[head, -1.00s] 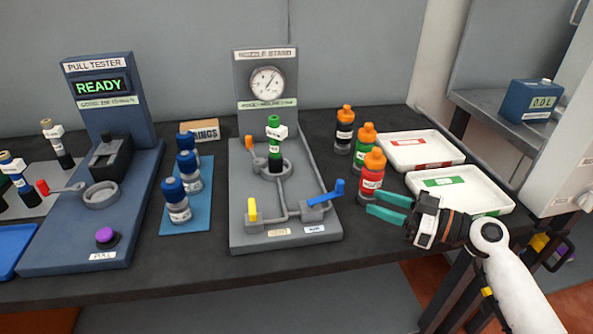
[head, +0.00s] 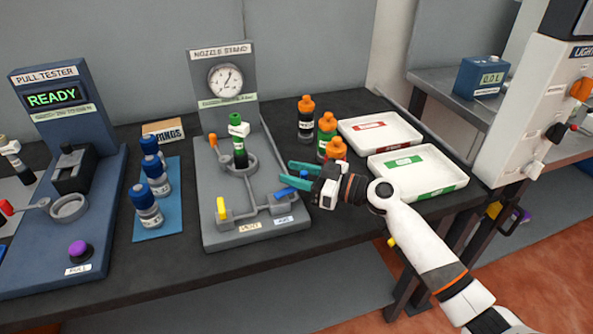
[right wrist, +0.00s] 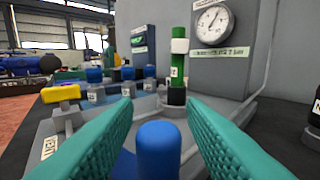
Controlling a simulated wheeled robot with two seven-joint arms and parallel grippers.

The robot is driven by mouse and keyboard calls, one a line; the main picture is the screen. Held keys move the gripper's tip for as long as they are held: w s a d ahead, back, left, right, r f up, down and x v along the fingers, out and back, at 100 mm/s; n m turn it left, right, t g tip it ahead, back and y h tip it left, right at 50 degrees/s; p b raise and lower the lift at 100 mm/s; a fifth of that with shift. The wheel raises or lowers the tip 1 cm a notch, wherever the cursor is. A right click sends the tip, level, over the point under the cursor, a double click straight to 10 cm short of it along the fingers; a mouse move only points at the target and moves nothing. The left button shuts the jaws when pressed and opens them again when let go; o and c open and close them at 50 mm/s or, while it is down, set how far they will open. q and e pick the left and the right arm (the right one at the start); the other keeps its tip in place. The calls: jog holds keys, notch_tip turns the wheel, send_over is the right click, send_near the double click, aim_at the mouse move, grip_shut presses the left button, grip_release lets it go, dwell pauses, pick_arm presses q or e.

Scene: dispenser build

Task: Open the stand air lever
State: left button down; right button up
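The nozzle stand (head: 215,236) is a grey plate with an upright back panel and a round gauge (head: 226,80). Its blue lever (head: 284,195) is at the right front, by a small label too small to read; this appears to be the air lever. In the right wrist view the blue handle (right wrist: 158,150) stands between the fingers, with gaps at both sides. My right gripper (head: 287,176) is open, its teal fingers to either side of the handle. A yellow lever (head: 221,208) is at the left front by the VENT label (right wrist: 49,146). My left gripper is not in view.
A green-topped nozzle (head: 239,140) stands in the stand's ring. An orange lever (head: 213,141) is beside it. A red-labelled tray (head: 400,144) and a green-labelled tray (head: 440,184) are at the right.

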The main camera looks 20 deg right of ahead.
jog(key=shift+c, duration=0.6)
grip_shut()
jog(key=shift+s, duration=0.1)
jog(key=shift+s+f+m+t+h, duration=0.1)
jog(key=shift+m+t+h, duration=0.2)
jog(key=shift+s+d+m+t+h, duration=0.1)
jog(key=shift+s+m+t+h, duration=0.1)
jog(key=shift+m+t+h, duration=0.15)
jog(key=shift+s+d+r+m+t+h+p, duration=0.1)
jog(key=shift+s+r+m+t+h+p, duration=0.2)
jog(key=shift+m+t+h+p, duration=0.45)
jog(key=shift+s+d+f+t+h+p, duration=0.1)
jog(key=shift+f+t+h+p, duration=0.15)
jog(key=shift+h+p, duration=0.2)
